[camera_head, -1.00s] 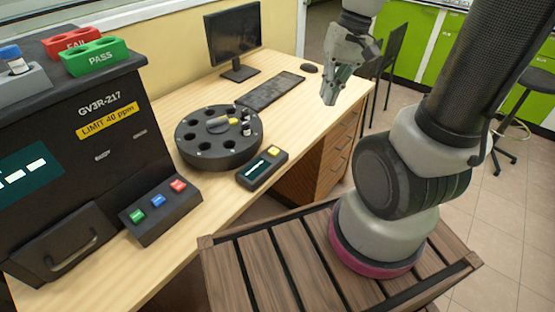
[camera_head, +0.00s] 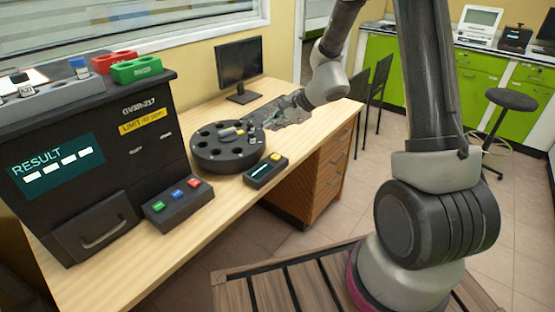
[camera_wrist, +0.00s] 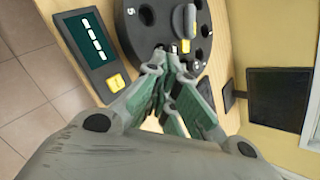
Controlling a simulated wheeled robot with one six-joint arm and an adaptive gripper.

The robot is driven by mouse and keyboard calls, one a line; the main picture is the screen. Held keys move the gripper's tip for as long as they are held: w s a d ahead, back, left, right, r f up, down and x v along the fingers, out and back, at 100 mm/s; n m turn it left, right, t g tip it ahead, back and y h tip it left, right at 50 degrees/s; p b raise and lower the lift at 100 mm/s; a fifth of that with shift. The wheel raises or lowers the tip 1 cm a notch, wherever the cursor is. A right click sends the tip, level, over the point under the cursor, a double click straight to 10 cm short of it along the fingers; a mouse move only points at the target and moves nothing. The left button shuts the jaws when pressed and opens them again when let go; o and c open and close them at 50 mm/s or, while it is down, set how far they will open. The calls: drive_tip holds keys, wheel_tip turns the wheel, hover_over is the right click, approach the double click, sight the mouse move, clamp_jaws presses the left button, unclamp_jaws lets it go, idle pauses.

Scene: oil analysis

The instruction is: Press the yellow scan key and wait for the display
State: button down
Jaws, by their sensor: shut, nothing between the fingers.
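The yellow scan key (camera_head: 275,156) is on one end of a small dark handheld scanner (camera_head: 257,181) lying on the desk. In the wrist view the yellow key (camera_wrist: 115,83) is left of my fingertips, and the scanner's display (camera_wrist: 89,37) shows a row of dashes. My gripper (camera_head: 268,124) is shut and empty. It is above the desk, beside the right edge of the round black carousel (camera_head: 222,158) and beyond the key, apart from it. In the wrist view my fingertips (camera_wrist: 172,52) overlap the carousel's edge.
The carousel holds a vial with a yellow part (camera_wrist: 187,46). Left is a black analyser (camera_head: 90,135) with a RESULT screen showing dashes and a button box (camera_head: 178,206). A monitor (camera_head: 239,65) stands behind. Desk surface in front of the scanner is clear.

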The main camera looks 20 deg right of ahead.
sight(274, 158)
drive_tip(key=shift+f, duration=4.4)
drive_tip(key=shift+f, duration=0.4)
drive_tip(key=shift+f, duration=0.5)
drive_tip(key=shift+r, duration=0.95)
drive_tip(key=shift+r, duration=0.1)
